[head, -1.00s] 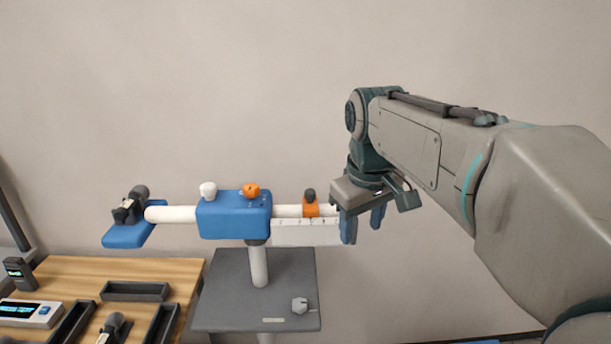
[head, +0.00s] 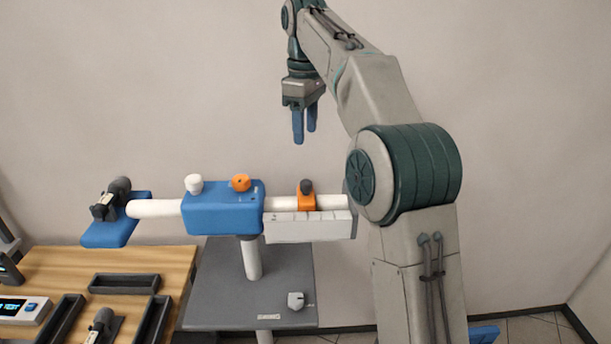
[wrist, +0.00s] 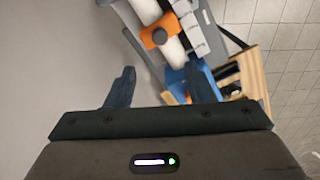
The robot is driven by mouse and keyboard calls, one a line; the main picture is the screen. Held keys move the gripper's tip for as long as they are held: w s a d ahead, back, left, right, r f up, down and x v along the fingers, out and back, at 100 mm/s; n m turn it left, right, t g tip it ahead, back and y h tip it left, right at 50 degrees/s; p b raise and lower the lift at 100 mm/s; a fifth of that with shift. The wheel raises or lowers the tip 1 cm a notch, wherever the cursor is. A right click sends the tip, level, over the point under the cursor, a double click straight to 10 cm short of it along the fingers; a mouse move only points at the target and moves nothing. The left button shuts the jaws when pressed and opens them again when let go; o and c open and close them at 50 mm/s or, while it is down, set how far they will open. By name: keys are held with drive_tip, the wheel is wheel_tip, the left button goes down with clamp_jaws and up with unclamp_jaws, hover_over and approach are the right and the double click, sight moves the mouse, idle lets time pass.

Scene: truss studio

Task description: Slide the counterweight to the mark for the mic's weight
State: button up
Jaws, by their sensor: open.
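The orange counterweight (head: 306,202) with a dark knob sits around the white bar, right of the blue block (head: 223,212). It also shows in the wrist view (wrist: 160,37). A white scale plate (head: 305,230) with tick marks hangs below the bar; its markings are too small to read. A dark mic (head: 109,200) lies on the blue plate (head: 109,234) at the bar's left end. My gripper (head: 304,140) is open and empty, fingers down, above the counterweight and apart from it. In the wrist view the counterweight is beyond the open fingers (wrist: 160,85).
The blue block carries a white knob (head: 193,184) and an orange knob (head: 241,182). A post holds it above a grey stand (head: 215,285) with a small grey piece (head: 296,301). A wooden table (head: 60,265) with dark trays and a lit display (head: 20,307) stands left.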

sight(306, 181)
wheel_tip(306, 181, down, 13)
drive_tip(key=shift+r+b, duration=0.1)
drive_tip(key=shift+b, duration=0.25)
